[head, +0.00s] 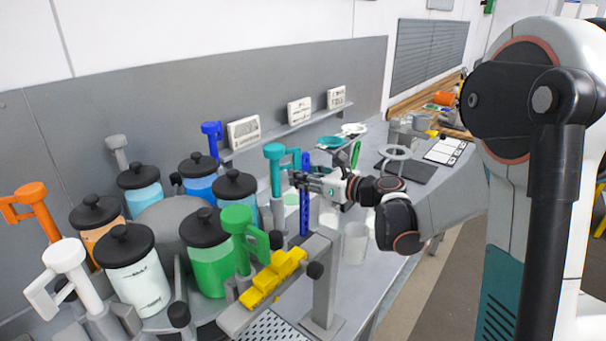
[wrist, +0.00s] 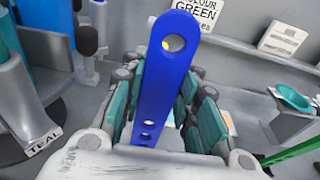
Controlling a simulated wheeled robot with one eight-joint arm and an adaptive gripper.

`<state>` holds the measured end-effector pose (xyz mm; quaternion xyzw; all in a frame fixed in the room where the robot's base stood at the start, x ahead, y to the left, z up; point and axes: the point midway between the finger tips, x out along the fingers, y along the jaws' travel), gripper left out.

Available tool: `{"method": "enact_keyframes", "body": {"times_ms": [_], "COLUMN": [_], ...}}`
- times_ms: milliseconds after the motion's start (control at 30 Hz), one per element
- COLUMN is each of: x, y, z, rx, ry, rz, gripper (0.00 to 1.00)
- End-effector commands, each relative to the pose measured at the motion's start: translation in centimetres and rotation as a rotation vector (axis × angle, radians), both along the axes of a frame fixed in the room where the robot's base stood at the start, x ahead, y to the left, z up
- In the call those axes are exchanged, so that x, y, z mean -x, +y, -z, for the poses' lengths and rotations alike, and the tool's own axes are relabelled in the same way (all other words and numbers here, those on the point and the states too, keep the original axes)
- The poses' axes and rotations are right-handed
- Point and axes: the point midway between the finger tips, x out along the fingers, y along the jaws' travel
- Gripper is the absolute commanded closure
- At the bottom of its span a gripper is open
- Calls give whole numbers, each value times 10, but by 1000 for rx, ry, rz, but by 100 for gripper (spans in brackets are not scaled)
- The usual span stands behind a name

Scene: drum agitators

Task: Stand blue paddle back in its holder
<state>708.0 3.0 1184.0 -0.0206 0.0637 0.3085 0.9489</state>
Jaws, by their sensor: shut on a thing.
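The blue paddle (head: 305,203) is a long flat strip with holes, upright in the head view above the grey bench. My gripper (head: 297,180) is shut on it. In the wrist view the blue paddle (wrist: 163,75) stands between the teal pads of my gripper (wrist: 165,112), its large-holed end nearest the camera. Its lower end is partly hidden, and I cannot tell whether it touches anything. I cannot clearly pick out its holder. A green paddle-like strip (head: 355,155) shows beyond my gripper.
Black-lidded jars of coloured liquid, including a green one (head: 211,265), crowd the left. A teal-handled post (head: 276,170) stands close beside my gripper. A grey post (head: 325,270) and a yellow notched piece (head: 272,278) are in front. A clear cup (head: 355,243) stands right of the paddle.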

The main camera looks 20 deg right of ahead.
Motion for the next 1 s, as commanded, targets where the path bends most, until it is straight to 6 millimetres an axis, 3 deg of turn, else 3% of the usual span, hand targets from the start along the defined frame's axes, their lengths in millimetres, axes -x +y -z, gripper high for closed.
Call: {"method": "enact_keyframes", "body": {"times_ms": [600,1000], "x": [0,0], "y": [0,0], "z": [48,57], "rx": [0,0], "ry": [0,0], "rz": [0,0], "gripper": [96,96]}}
